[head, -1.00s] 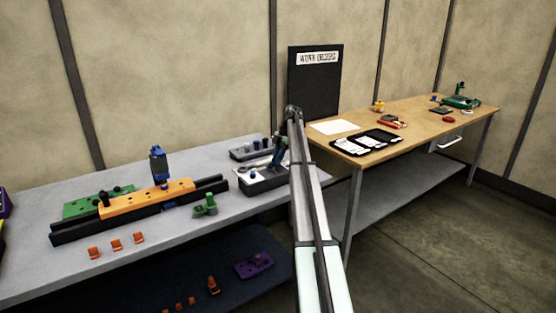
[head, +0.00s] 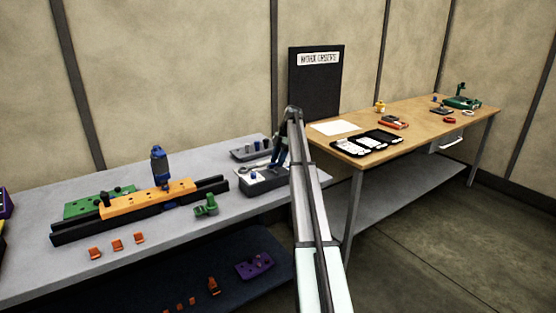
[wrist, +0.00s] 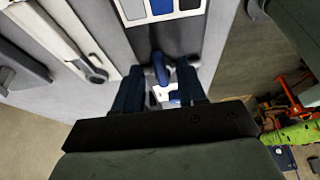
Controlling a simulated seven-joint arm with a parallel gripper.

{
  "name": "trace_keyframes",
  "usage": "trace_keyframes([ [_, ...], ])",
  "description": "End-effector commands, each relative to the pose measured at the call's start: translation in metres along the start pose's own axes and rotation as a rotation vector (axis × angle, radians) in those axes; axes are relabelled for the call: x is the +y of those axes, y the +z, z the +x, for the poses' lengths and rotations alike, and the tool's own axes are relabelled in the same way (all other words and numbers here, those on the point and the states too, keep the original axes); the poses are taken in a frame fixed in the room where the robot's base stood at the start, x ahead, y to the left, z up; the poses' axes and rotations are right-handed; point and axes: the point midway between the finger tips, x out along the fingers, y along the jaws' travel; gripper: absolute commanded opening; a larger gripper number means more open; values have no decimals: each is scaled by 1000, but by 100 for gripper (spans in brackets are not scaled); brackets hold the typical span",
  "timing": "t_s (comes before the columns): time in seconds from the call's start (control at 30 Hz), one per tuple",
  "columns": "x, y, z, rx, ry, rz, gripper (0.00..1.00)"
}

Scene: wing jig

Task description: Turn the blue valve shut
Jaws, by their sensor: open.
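A dark grey block with a white top (head: 262,187) stands at the right end of the grey bench in the head view. A small blue part (head: 254,175) rises from its white top; it looks like the valve, but is too small to be sure. My gripper (head: 277,160) is over the back right of this block, pointing down. In the wrist view my gripper (wrist: 160,78) is open, with its two dark blue fingers apart. A rounded blue part (wrist: 160,66) shows between the fingertips, with white and blue patches nearer the palm. Contact cannot be told.
A smaller grey block (head: 250,153) stands behind. To the left are an orange bar (head: 145,200) on a black rail, an upright blue tool (head: 158,168), and a green clamp (head: 206,205). A wooden table (head: 420,115) with a black tray (head: 366,147) stands right.

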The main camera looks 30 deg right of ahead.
Motion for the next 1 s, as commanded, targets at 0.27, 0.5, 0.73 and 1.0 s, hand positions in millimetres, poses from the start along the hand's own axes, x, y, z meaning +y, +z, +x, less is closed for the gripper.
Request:
trace_keyframes([
  [0.27,0,0,-5,0,1,1,40],
  [0.5,1,1,-30,0,1,1,40],
  [0.73,1,1,-64,0,1,0,40],
  [1.0,0,0,-76,0,0,0,40],
])
